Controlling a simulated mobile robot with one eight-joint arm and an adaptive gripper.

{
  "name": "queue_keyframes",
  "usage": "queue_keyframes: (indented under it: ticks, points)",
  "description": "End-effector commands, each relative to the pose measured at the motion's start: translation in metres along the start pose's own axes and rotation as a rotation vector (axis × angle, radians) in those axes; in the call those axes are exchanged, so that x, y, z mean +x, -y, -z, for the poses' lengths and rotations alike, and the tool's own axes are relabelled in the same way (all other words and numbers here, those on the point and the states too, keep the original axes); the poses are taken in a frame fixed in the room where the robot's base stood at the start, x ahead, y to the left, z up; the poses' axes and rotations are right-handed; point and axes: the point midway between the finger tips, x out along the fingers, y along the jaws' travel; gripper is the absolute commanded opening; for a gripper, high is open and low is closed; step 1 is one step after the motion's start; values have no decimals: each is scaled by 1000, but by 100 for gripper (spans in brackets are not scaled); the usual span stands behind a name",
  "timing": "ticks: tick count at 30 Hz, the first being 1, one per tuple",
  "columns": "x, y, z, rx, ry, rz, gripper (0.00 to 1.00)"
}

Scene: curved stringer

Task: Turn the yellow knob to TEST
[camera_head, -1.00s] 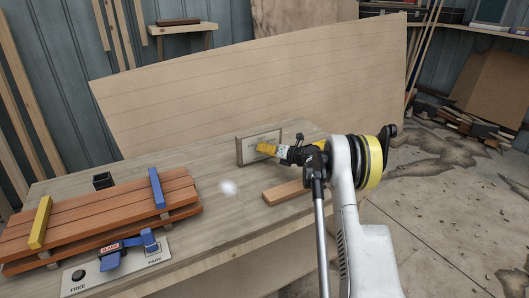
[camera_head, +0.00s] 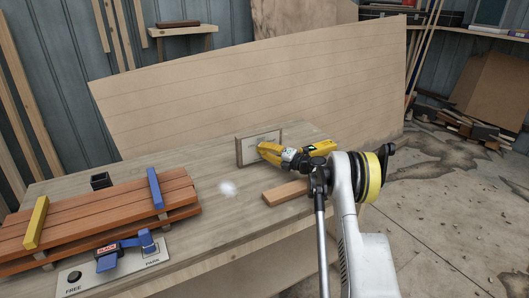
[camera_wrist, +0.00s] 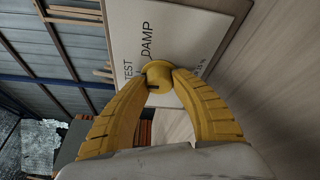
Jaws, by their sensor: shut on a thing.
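The yellow knob (camera_wrist: 158,76) sticks out of a pale label panel (camera_wrist: 190,30) in the wrist view. The words TEST and DAMP read sideways on the panel, left and upper left of the knob; a third label at the right is too small to read. A dark mark shows on the knob's lower left side. The two yellow fingers of my gripper (camera_wrist: 161,74) are shut on the knob, one on each side. In the head view my gripper (camera_head: 263,150) reaches the framed panel (camera_head: 258,138) from the right and hides the knob.
A loose wood block (camera_head: 285,193) lies on the bench (camera_head: 215,222) below my gripper. Red-brown boards (camera_head: 100,212) with yellow and blue clamps lie at the left. A FREE/PARK plate (camera_head: 120,274) is at the front. A large curved wood sheet (camera_head: 230,85) stands behind.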

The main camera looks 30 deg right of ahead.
Motion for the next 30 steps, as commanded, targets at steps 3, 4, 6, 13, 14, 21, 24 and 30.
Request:
queue_keyframes:
  ticks: [3,4,6,13,14,21,24,30]
  points:
    - [1,-1,0,7,0,-4,0]
    - [1,-1,0,7,0,-4,0]
    - [1,-1,0,7,0,-4,0]
    - [1,-1,0,6,0,-4,36]
    - [1,-1,0,6,0,-4,46]
    - [1,0,0,5,0,-3,54]
    - [0,0,0,5,0,-3,54]
    - [-24,0,-1,5,3,-2,54]
